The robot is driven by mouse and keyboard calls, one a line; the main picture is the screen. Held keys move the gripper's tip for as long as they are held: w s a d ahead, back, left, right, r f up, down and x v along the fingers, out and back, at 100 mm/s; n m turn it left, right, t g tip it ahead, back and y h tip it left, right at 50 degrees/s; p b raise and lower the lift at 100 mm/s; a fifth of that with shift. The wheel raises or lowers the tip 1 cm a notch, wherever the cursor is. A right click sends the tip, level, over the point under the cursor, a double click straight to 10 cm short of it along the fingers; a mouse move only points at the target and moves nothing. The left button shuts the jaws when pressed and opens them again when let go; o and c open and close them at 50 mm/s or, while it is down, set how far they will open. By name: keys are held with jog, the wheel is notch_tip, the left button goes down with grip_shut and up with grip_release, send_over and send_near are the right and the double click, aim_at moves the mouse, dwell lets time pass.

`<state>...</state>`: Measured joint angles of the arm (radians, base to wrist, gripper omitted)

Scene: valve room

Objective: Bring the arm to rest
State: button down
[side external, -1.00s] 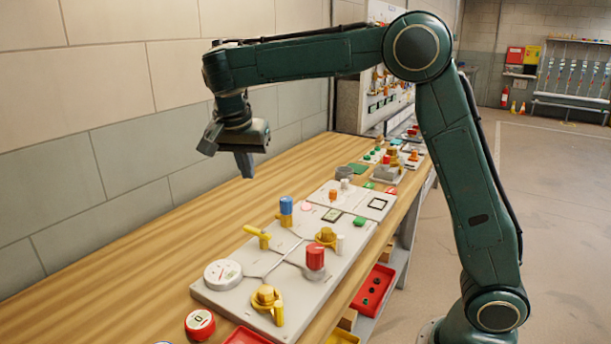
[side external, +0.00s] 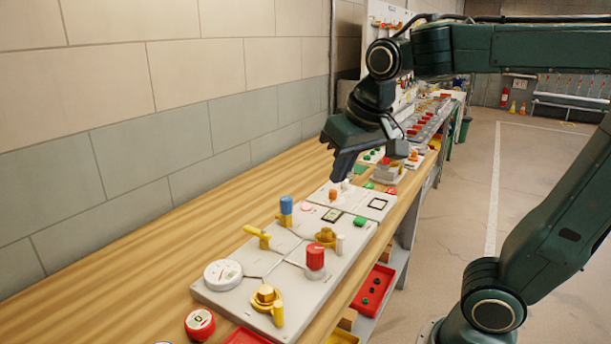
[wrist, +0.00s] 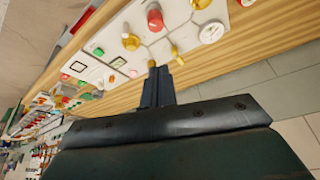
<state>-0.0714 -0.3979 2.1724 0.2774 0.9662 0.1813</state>
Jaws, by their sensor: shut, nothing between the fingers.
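My gripper (side external: 341,170) is in the air above the far part of the valve board in the side external view, its fingers pointing down. The fingers are together with nothing between them. In the wrist view the shut fingers (wrist: 156,75) show in front of the board's edge. The grey valve board (side external: 222,292) lies on the wooden bench (side external: 120,285). It carries a red knob (side external: 315,257), a blue-topped valve (side external: 286,207), yellow handles and a white gauge (side external: 222,273).
A red round gauge (side external: 199,324) lies at the bench's near end. A red bin (side external: 374,287) is under the bench's right edge. More parts crowd the bench's far end. A block wall (side external: 140,110) runs along the left. The floor (side external: 545,180) right of the bench is open.

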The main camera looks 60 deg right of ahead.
jog(key=s+a+f+n+t+y, duration=0.1)
jog(key=s+a+f+n, duration=0.2)
jog(key=s, duration=0.6)
jog(key=shift+f+n+y, duration=0.3)
jog(key=shift+f+n, duration=0.3)
jog(key=shift+f, duration=0.25)
